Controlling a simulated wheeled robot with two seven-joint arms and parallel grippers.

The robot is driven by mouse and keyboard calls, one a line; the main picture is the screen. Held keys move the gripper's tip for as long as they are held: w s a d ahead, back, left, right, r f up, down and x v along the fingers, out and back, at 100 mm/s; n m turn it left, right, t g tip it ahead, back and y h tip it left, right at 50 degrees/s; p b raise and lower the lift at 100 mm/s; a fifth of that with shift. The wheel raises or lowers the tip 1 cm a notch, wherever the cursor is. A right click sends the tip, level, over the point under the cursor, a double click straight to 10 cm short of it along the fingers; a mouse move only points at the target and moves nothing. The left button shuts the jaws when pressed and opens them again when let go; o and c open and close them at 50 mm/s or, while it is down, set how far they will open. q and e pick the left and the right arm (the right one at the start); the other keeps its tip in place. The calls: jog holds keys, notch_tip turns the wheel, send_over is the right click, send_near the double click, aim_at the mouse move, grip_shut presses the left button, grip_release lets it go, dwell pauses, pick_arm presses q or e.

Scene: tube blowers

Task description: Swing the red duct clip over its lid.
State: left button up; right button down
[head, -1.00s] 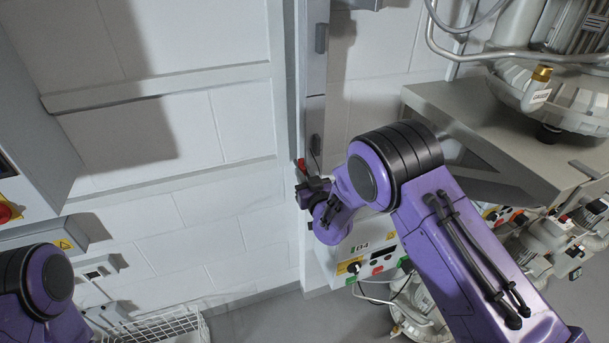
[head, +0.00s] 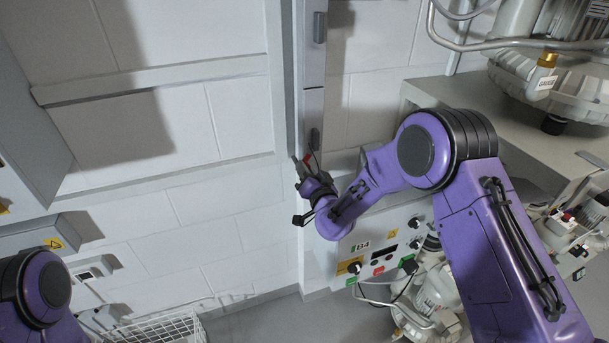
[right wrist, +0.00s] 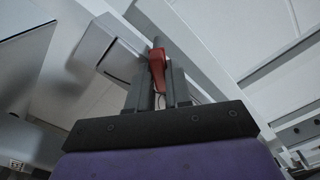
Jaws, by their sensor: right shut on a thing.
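The red duct clip (head: 308,158) is a small red lever on the grey vertical duct (head: 313,95) in the middle of the head view. In the right wrist view the red clip (right wrist: 157,70) sits between the two grey fingers of my right gripper (right wrist: 158,82). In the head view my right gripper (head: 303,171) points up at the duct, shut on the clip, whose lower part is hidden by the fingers. I cannot tell the clip's lid apart from the duct. Of my left arm only a purple joint shows; its gripper is out of view.
A control box (head: 375,250) with knobs and buttons sits below the duct, near my right forearm. A grey shelf (head: 460,100) with a pump is at the right. A wire basket (head: 165,328) stands at the lower left.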

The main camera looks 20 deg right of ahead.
jog(key=m+b, duration=0.2)
jog(key=m, duration=0.1)
jog(key=f+m+b, duration=0.1)
jog(key=m+b, duration=0.1)
jog(key=m, duration=0.2)
jog(key=m+b, duration=0.2)
jog(key=m, duration=0.1)
jog(key=shift+d+f+m, duration=0.15)
jog(key=shift+d+m, duration=0.15)
dwell(0.5)
jog(key=c, duration=1.1)
grip_release()
jog(key=s+b, duration=0.1)
jog(key=s, duration=0.4)
jog(key=s+b, duration=0.2)
jog(key=s, duration=0.3)
jog(key=shift+s+d, duration=0.2)
jog(key=shift+s, duration=0.1)
